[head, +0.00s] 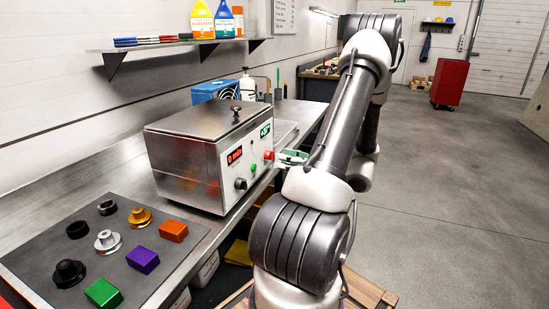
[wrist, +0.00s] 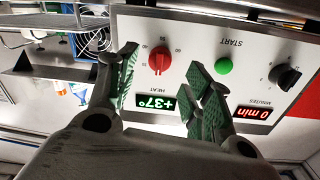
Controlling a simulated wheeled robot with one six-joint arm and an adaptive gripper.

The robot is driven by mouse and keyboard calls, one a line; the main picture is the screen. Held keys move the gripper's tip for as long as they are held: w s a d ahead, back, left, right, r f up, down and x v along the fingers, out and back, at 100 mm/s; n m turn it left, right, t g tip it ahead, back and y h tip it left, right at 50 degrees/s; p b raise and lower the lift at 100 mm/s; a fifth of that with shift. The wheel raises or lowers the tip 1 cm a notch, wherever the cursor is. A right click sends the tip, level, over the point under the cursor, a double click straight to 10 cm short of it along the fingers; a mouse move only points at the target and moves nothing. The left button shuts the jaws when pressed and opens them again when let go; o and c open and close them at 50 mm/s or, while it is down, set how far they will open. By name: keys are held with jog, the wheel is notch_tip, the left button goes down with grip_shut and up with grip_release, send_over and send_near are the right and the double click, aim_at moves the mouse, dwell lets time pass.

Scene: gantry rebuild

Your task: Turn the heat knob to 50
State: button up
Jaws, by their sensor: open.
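The red heat knob (wrist: 159,58) sits on the white front panel (wrist: 215,25) of a steel bath, with a printed number scale around it. The green display (wrist: 156,103) beside it reads +37°. My gripper (wrist: 163,66) is open, with its green-padded fingers on either side of the knob in the wrist view. I see no clear contact with the knob. In the head view the red knob (head: 268,155) is on the panel's right side, with my gripper (head: 286,157) just in front of it. Which mark the knob points to is too small to tell.
The panel also has a green start button (wrist: 224,66), a black minutes knob (wrist: 287,78) and a red display (wrist: 252,114) reading 0 min. The lidded steel bath (head: 190,150) stands on a bench. A dark mat (head: 75,255) holds several knobs and coloured blocks. Open floor lies to the right.

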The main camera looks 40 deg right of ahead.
aim_at(270, 155)
jog(key=shift+x, duration=2.15)
jog(key=c, duration=1.1)
